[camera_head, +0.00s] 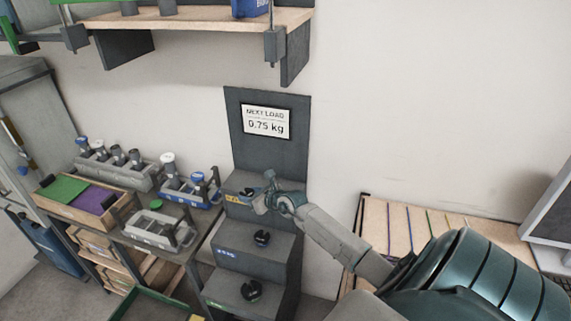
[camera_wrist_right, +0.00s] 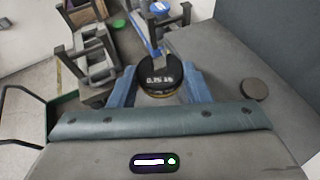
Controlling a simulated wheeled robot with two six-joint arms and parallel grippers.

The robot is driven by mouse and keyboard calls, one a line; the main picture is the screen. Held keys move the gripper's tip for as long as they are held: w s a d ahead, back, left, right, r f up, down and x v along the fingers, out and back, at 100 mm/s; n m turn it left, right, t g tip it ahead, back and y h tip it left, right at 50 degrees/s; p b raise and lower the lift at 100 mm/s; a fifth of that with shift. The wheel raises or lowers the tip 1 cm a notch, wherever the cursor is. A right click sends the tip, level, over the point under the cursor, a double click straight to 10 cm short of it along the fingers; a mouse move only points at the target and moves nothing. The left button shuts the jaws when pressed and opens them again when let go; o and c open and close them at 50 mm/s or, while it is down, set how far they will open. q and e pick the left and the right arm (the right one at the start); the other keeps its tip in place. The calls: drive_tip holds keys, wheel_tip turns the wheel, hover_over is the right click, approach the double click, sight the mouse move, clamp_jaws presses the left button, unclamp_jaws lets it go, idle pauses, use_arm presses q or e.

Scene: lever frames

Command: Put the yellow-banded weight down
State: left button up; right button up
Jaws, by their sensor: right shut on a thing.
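The yellow-banded weight (camera_wrist_right: 161,77) is a black disc marked 0.75 kg, with a thin yellowish edge low down. In the right wrist view it sits between the two blue fingers of my right gripper (camera_wrist_right: 160,88), which is shut on it. In the head view my right gripper (camera_head: 264,202) is at the top step of a grey stepped stand (camera_head: 270,218), which has a yellow label. I cannot tell whether the weight touches a surface. A round dark disc (camera_wrist_right: 254,90) lies apart on the grey surface to the right. My left gripper is out of view.
A sign (camera_head: 266,122) above the stand reads NEXT LOAD 0.75 kg. Black weights sit on the middle step (camera_head: 262,238) and low step (camera_head: 251,290). A table with racks (camera_head: 163,230) and a green-purple tray (camera_head: 82,194) stands left. A shelf (camera_head: 200,20) hangs above.

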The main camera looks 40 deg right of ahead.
drive_tip(key=d+b, duration=0.3)
drive_tip(key=d, duration=0.1)
drive_tip(key=w+d+f+b, duration=0.1)
drive_tip(key=d+b, duration=0.3)
drive_tip(key=w+d+f+b, duration=0.1)
drive_tip(key=d+b, duration=0.2)
drive_tip(key=d, duration=0.2)
drive_tip(key=shift+w+b, duration=0.25)
drive_tip(key=shift+b, duration=0.1)
drive_tip(key=shift+w+d, duration=0.1)
drive_tip(key=shift+d, duration=0.2)
drive_tip(key=shift+d+b, duration=0.3)
drive_tip(key=shift+b, duration=0.15)
wheel_tip(320, 180, down, 3)
drive_tip(key=b, duration=0.2)
drive_tip(key=shift+a+r+b, duration=0.1)
drive_tip(key=shift+r+b, duration=0.1)
drive_tip(key=shift+b, duration=0.1)
drive_tip(key=shift+f, duration=0.3)
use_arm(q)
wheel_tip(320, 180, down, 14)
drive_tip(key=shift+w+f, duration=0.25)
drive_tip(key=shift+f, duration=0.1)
